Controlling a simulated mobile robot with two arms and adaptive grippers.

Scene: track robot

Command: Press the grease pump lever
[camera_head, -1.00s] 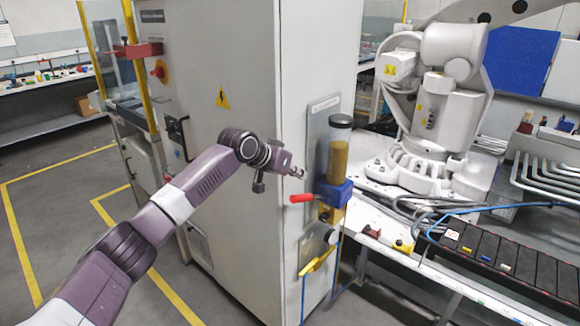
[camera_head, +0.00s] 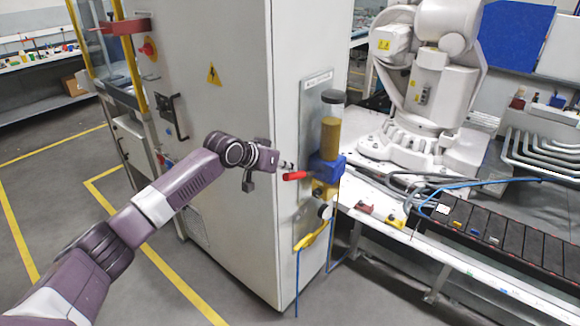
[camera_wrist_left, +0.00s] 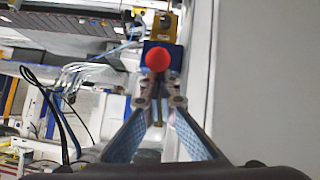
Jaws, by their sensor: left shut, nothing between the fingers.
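The grease pump is on the side of the grey cabinet, with a clear cylinder of yellow-brown grease (camera_head: 331,135) above a blue block (camera_head: 327,168). Its lever with a red handle (camera_head: 294,177) sticks out to the left, roughly level. My left gripper (camera_head: 287,166) is shut and empty, just above the red handle; I cannot tell whether they touch. In the left wrist view, the round red handle end (camera_wrist_left: 158,59) shows just beyond my left fingertips (camera_wrist_left: 160,94), with the blue block behind it. My right gripper is not in view.
The cabinet (camera_head: 235,120) stands close beside my left arm. A yellow fitting (camera_head: 314,239) with a blue hose hangs below the pump. A white robot arm (camera_head: 430,100) stands on the bench at right. Floor at left is clear.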

